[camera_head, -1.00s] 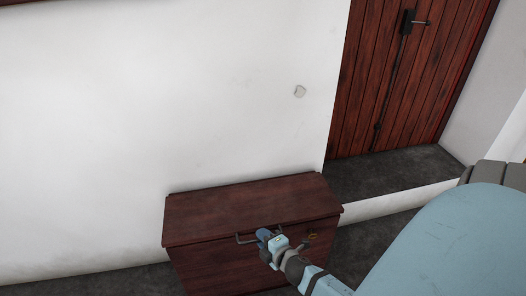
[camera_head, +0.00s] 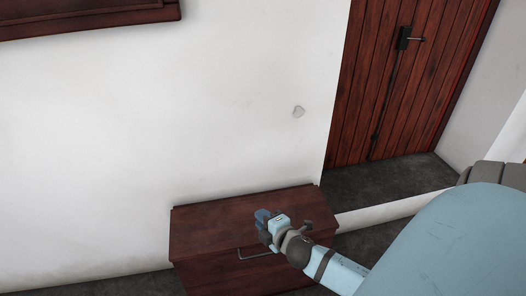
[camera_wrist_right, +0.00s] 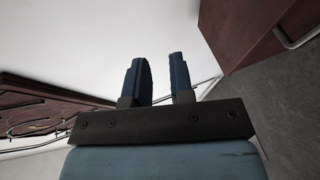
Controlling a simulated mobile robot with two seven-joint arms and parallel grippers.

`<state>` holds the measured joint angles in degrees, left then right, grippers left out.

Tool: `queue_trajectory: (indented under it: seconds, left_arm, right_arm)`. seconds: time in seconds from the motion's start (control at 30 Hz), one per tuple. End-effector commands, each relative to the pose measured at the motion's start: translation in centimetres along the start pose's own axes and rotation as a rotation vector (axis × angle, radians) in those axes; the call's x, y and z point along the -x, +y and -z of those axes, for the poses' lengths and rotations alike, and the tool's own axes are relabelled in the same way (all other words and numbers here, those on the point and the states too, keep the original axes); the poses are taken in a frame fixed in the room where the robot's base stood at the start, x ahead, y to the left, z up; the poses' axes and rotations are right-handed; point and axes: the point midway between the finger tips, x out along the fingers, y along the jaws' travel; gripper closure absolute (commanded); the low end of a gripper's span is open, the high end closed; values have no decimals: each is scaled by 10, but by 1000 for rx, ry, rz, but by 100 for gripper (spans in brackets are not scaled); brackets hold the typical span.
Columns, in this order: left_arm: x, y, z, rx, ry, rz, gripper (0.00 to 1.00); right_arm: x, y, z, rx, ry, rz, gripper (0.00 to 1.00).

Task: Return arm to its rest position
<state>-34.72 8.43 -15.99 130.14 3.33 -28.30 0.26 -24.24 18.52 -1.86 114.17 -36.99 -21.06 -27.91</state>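My right gripper (camera_head: 263,216) is in front of the dark red wooden chest (camera_head: 215,216) in the head view, overlapping its lid. In the right wrist view the gripper's two blue fingers (camera_wrist_right: 162,78) stand apart with nothing between them, so it is open and empty. The chest shows at the upper right of the right wrist view (camera_wrist_right: 245,30), apart from the fingers. My right arm comes in from the lower right of the head view. My left gripper is not in view.
The chest's metal handle (camera_head: 258,254) juts from its front. A white wall (camera_head: 120,120) stands behind it. A red wooden door (camera_head: 390,80) is at the upper right. A dark red wooden thing (camera_head: 90,18) is on the wall at the upper left. Dark floor (camera_wrist_right: 285,110) lies beside the chest.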

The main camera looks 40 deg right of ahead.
Motion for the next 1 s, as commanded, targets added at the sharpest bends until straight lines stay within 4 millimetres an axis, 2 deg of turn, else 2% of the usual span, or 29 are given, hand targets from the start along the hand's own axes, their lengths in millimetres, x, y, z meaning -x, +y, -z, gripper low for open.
queue_trajectory:
  seconds: [0.4,0.5,0.57,0.77,0.8,1.0]
  left_arm:
    - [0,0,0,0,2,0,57]
    - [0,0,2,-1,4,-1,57]
    - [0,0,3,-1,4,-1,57]
    - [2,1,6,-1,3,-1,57]
    - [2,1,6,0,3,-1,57]
    - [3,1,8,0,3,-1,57]
  right_arm:
    - [0,-1,0,-1,0,1,78]
    - [6,-3,10,-64,14,16,78]
    - [16,-8,26,-170,35,46,78]
    - [74,-21,110,-752,128,234,78]
    - [85,-21,126,-864,142,276,78]
    - [138,-10,191,-1343,186,483,78]
